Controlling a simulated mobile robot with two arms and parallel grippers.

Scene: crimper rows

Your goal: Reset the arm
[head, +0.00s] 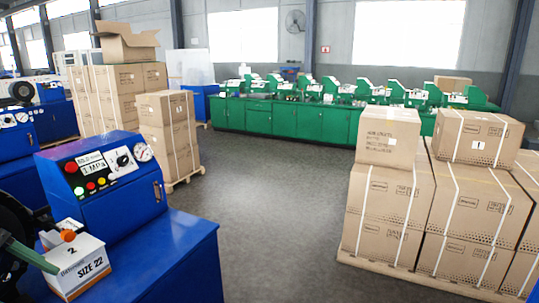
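Neither of my grippers can be made out in the head view. A blue crimping machine (110,187) with a control panel, gauge, knob and buttons stands at the left on a blue cabinet (185,262). A white and brown box marked "SIZE 22" (82,268) sits at the bottom left in front of the panel. A small orange rounded piece (68,236) shows at the top of this box. A dark green bar (32,256) reaches in from the left edge close to the box; I cannot tell what it belongs to.
Strapped cartons on a pallet (385,264) stand at the right. More stacked cartons (168,132) stand at the back left. A row of green cabinets (283,119) with machines runs along the back. The grey floor (265,215) between them is clear.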

